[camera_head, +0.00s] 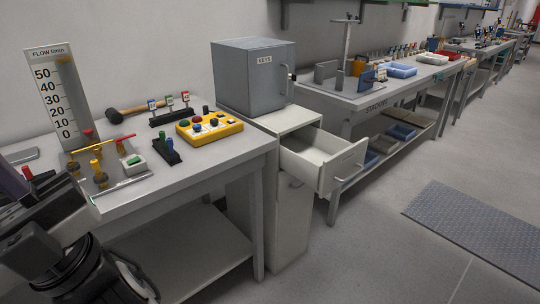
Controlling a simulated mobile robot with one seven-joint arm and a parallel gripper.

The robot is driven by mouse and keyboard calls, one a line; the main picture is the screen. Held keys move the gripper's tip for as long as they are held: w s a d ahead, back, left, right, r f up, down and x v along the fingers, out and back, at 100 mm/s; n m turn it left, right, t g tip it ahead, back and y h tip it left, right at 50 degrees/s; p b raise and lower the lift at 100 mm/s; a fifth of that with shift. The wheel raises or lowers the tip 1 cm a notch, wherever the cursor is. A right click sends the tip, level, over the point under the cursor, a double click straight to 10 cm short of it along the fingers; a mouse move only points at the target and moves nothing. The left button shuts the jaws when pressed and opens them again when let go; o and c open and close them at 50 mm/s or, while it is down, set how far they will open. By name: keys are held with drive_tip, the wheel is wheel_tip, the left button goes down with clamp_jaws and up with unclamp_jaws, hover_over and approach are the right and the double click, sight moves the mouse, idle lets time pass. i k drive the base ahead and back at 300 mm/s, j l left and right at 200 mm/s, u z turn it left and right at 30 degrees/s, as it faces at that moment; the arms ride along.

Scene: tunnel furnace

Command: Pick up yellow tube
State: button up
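A flow gauge board (58,95) with a numbered scale stands at the back left of the near table. In front of it are small upright yellow pieces, one tall (98,172) and one shorter (120,146). I cannot tell which yellow piece is the yellow tube. My dark arm and gripper (38,205) are at the lower left, close to the table's front edge and left of the yellow pieces. The fingertips cannot be made out, and my arm hides part of the table.
A yellow button box (209,126), a hammer (140,106) and small racks (166,150) share the table. Right of it, a cabinet's open drawer (325,160) sticks out below a grey key box (253,75). The floor in front is free, with a grey mat (480,228).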

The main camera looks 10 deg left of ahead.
sight(96, 164)
drive_tip(key=u, duration=1.35)
